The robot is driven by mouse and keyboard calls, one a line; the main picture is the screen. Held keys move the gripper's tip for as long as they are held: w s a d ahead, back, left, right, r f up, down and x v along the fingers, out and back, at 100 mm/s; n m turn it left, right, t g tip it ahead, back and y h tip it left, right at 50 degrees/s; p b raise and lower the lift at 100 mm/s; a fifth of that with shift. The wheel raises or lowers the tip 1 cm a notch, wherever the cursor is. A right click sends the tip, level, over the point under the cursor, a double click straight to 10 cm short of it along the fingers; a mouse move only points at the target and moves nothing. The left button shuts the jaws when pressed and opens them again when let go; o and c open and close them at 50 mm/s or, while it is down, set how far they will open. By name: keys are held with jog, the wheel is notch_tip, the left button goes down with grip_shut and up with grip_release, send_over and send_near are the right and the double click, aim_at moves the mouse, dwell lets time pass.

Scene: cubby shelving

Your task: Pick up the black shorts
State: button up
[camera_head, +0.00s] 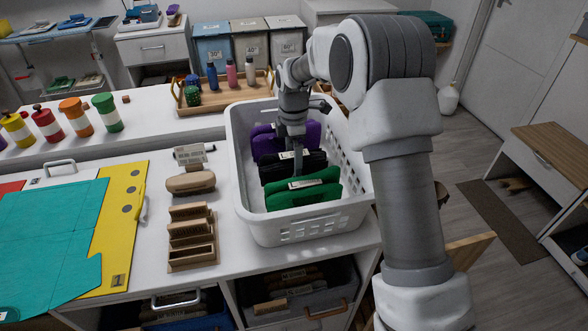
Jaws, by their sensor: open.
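The black shorts (312,164) stand as a folded dark bundle in the white laundry basket (235,130), between a purple folded garment (268,143) behind and a green folded garment (318,192) in front. A pale label shows on the black bundle. My gripper (298,160) reaches down into the basket from above, with its fingers at the black bundle. It is open. Whether the fingers straddle the cloth or only stand against it is hard to tell, since the fingertips are small and partly hidden.
The basket's perforated walls surround the garments closely. A wooden tray (222,96) with bottles lies behind.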

jog(key=f, duration=0.5)
jog(key=shift+w, duration=0.3)
jog(key=c, duration=1.6)
